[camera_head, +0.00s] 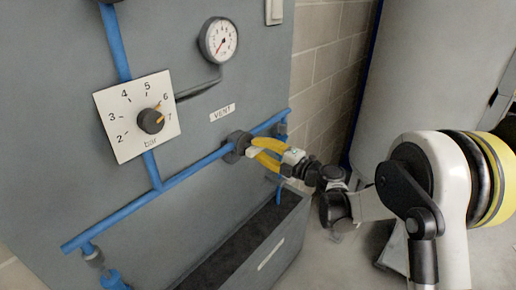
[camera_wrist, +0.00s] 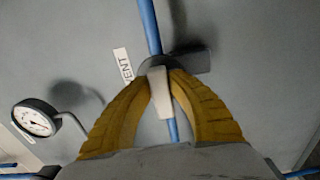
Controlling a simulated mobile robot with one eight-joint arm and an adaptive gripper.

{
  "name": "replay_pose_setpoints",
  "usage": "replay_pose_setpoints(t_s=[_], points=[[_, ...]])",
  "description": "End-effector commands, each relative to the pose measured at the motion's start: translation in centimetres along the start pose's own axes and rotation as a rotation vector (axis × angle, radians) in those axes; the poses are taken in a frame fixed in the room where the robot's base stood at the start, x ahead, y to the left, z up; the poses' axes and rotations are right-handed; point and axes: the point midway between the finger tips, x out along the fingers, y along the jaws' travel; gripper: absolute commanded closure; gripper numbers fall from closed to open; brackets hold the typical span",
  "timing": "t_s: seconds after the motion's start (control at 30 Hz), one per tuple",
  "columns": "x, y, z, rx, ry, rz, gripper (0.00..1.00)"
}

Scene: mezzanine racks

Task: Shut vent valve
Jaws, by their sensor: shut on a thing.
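The vent valve (camera_head: 233,148) is a dark round body on a sloping blue pipe, below the VENT label (camera_head: 222,112). It also shows in the wrist view (camera_wrist: 148,66). Its pale grey lever (camera_wrist: 160,98) lies between my yellow fingers, roughly in line with the pipe behind it. My gripper (camera_head: 252,147) is shut on this lever, with the fingers on both sides of it in the wrist view (camera_wrist: 164,78). In the head view, the fingers hide most of the lever.
A dial plate with a black knob (camera_head: 151,121) and a round gauge (camera_head: 218,40) are on the grey panel. The blue pipe (camera_head: 190,172) crosses it. A dark trough (camera_head: 250,245) lies below the valve. A large pale tank (camera_head: 420,70) stands at right.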

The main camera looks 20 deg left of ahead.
Motion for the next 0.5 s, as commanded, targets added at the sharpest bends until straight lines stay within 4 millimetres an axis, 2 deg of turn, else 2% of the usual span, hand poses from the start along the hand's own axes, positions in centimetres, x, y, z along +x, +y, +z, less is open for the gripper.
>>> replay_pose_setpoints(t_s=[0.23, 0.27, 0.3, 0.5], points=[[0.04, 0.04, -0.03, 0.001, 0.001, 0.001, 1.0], [0.04, 0.04, -0.03, 0.001, 0.001, 0.001, 0.71], [0.04, 0.04, -0.03, 0.0, 0.0, 0.001, 0.58], [0.02, 0.02, -0.02, 0.0, 0.0, 0.0, 0.57]])
